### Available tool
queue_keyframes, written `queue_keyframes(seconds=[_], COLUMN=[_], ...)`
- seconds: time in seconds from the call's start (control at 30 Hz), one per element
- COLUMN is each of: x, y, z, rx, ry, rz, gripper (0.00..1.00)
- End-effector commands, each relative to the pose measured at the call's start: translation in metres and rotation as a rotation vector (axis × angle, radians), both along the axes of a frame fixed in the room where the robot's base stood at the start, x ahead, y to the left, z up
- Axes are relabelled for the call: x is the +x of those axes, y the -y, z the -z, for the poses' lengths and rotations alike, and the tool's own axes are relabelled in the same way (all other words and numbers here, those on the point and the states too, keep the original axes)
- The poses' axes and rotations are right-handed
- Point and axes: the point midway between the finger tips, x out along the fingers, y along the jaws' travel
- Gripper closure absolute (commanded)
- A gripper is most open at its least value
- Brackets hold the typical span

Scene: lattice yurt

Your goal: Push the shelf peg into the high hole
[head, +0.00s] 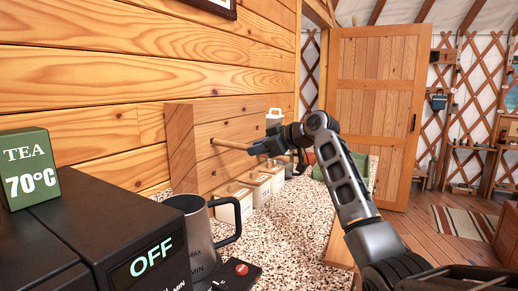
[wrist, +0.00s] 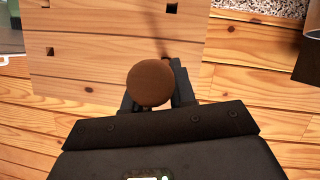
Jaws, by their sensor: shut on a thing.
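The shelf peg (head: 232,145) is a light wooden dowel. In the head view it runs roughly level from the wooden board (head: 180,140) on the wall to my gripper (head: 262,147). My gripper is shut on its outer end. In the wrist view the peg's round brown end (wrist: 150,83) faces the camera between the fingers (wrist: 156,92) and hides the rest of the shaft. The peg's far tip meets the board face; how deep it sits I cannot tell. The board (wrist: 100,55) shows small dark square holes in the wrist view, including a hole (wrist: 172,8) above the peg.
Below the board, white canisters with wooden lids (head: 235,193) stand on a speckled counter (head: 285,225). A steel kettle (head: 205,235), a black machine (head: 110,235) and a green tea box (head: 28,168) are at front left. A tall grey-white flask (head: 274,117) stands behind my gripper.

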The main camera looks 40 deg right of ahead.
Motion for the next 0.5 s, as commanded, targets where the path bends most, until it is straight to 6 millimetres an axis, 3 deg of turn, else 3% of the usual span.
queue_keyframes(seconds=[0.5], x=[0.0048], y=[-0.0017], z=[-0.0002], rx=[0.0], ry=[0.0], rz=[0.0], gripper=[1.0])
